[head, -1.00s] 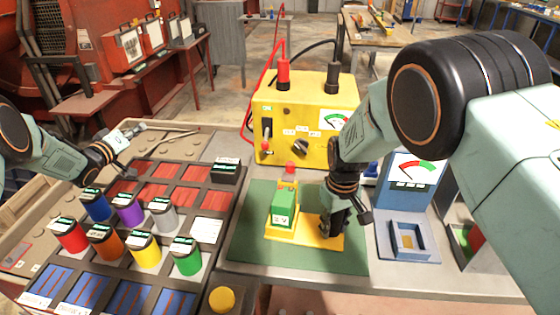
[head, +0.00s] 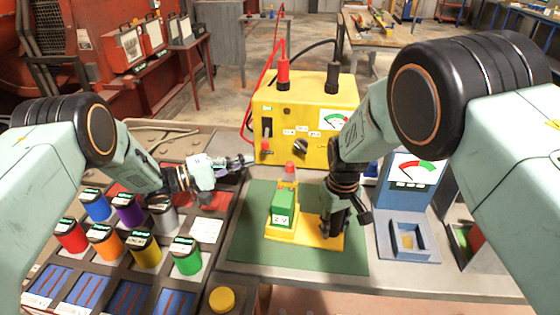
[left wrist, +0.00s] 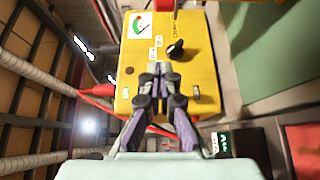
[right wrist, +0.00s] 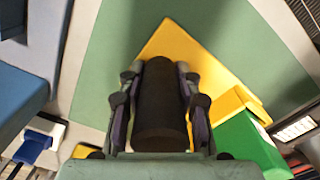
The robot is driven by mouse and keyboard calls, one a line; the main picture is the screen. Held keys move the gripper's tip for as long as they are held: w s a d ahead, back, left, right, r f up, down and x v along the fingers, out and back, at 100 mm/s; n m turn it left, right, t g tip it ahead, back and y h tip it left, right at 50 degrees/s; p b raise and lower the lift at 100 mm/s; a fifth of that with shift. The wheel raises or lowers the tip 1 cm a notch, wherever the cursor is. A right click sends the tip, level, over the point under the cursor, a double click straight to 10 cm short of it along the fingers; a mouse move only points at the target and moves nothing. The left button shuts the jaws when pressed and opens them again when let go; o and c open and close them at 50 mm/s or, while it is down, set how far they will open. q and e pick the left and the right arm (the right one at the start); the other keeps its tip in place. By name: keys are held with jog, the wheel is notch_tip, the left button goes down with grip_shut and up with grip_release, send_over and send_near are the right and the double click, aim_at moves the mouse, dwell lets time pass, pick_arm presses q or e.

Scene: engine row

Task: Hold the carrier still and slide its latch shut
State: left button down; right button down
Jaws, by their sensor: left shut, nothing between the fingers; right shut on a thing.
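The yellow carrier (head: 308,239) lies on the green mat and holds a green block (head: 283,207) marked "2 V". A red-tipped part (head: 290,168), possibly the latch, stands behind the block. My right gripper (head: 334,232) is shut on the carrier's dark upright handle; the right wrist view shows the handle (right wrist: 160,105) between the fingers. My left gripper (head: 240,161) is shut and empty, left of the carrier and higher. The left wrist view shows its closed fingertips (left wrist: 160,70) against the yellow meter box.
The yellow meter box (head: 303,115) with red and black plugs stands behind the carrier. A rack (head: 125,275) of coloured cylinders fills the left. A blue-grey gauge stand (head: 412,183) is at right. The green mat (head: 250,250) is bare left of the carrier.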

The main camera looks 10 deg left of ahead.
pick_arm(q)
jog(key=w+d, duration=0.1)
jog(key=d, duration=0.8)
jog(key=shift+w+d, duration=0.15)
jog(key=shift+w, duration=0.15)
dwell(0.5)
jog(key=shift+s, duration=2.4)
jog(key=shift+w+a, duration=0.75)
jog(key=shift+w, duration=1.35)
jog(key=v, duration=1)
